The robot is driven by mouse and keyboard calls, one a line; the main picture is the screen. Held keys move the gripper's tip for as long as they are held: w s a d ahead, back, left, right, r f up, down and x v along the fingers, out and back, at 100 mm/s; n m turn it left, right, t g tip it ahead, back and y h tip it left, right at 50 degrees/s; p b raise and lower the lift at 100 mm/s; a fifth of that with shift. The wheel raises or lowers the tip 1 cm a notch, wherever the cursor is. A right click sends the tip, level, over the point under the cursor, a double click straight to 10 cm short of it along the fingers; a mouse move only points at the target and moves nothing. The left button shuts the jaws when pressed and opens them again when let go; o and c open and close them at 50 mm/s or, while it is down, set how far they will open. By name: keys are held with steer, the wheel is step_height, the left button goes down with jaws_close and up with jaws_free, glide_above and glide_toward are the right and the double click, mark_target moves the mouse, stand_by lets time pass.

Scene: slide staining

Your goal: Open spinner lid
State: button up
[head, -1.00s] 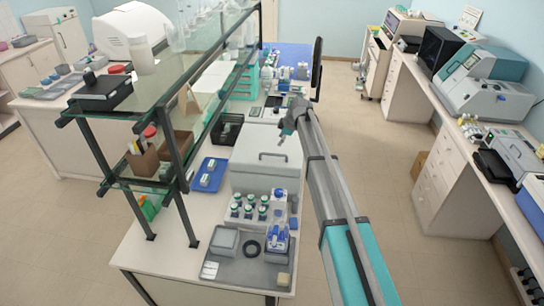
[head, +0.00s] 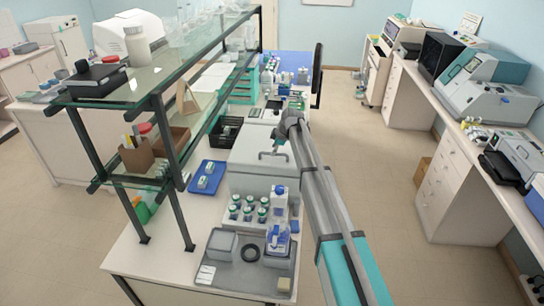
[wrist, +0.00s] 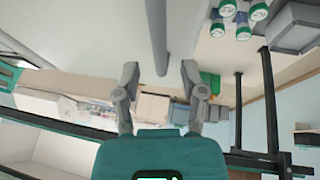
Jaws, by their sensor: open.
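The spinner is a pale grey-white box (head: 250,185) on the bench, with a grey bar handle (head: 273,155) on its lid. The lid looks shut. My gripper (head: 277,141) is just behind and above the handle in the head view, small and partly hidden by my arm. In the wrist view my gripper (wrist: 158,75) is open, its two grey fingers spread apart. The bar handle (wrist: 157,38) runs between and beyond the fingertips, against the white lid surface. I cannot tell whether the fingers touch it.
Several green-capped bottles (head: 248,209) and a blue-labelled wash bottle (head: 278,222) stand in front of the spinner. A grey tray (head: 235,272) lies at the bench's front. A blue tray (head: 207,177) and a glass shelf (head: 150,85) are at left. The floor at right is clear.

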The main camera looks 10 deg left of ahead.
steer(key=shift+b+x, duration=0.65)
steer(key=shift+x, duration=0.35)
steer(key=shift+c, duration=0.3)
jaws_close()
